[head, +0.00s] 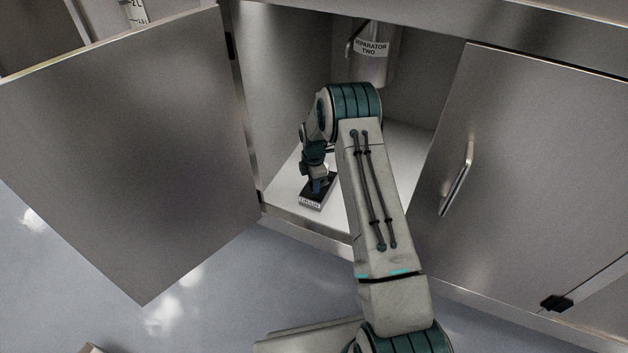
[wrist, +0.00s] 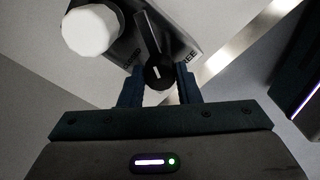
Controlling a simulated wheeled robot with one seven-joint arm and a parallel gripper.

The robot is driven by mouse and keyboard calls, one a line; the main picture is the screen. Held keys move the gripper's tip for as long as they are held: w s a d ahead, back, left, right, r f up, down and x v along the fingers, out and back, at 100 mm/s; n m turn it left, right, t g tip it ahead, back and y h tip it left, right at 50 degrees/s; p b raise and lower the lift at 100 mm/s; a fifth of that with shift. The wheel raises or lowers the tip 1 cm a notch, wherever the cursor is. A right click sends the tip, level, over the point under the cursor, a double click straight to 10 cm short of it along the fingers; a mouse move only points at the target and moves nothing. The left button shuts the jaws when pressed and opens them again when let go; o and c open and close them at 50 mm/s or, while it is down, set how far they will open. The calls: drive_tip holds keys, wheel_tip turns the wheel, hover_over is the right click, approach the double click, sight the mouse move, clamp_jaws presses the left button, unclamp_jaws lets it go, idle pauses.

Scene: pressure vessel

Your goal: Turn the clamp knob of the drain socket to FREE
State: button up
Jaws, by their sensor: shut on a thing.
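The drain socket is a small dark block with a grey edge (head: 313,205) on the white floor of the open cabinet; its front label is too small to read surely. In the wrist view its top shows a black clamp knob (wrist: 159,74) with a white mark and a dark bar pointing up and slightly left. My gripper (wrist: 159,80) is shut on the knob, one blue finger on each side. It also shows from above in the head view (head: 318,187).
A white cylinder (wrist: 88,30) stands beside the knob. A vessel labelled SEPARATOR TWO (head: 371,55) hangs at the cabinet's back. An open door (head: 130,150) is at left and another door panel with a handle (head: 530,170) at right. My forearm crosses the opening.

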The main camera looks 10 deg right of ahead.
drive_tip(key=m+p, duration=0.1)
drive_tip(key=m, duration=1)
drive_tip(key=shift+m+p, duration=0.3)
drive_tip(key=shift+m, duration=0.1)
idle(0.3)
drive_tip(key=o, duration=1)
wheel_tip(320, 180, up, 14)
drive_tip(key=p, duration=0.4)
drive_tip(key=shift+f, duration=0.15)
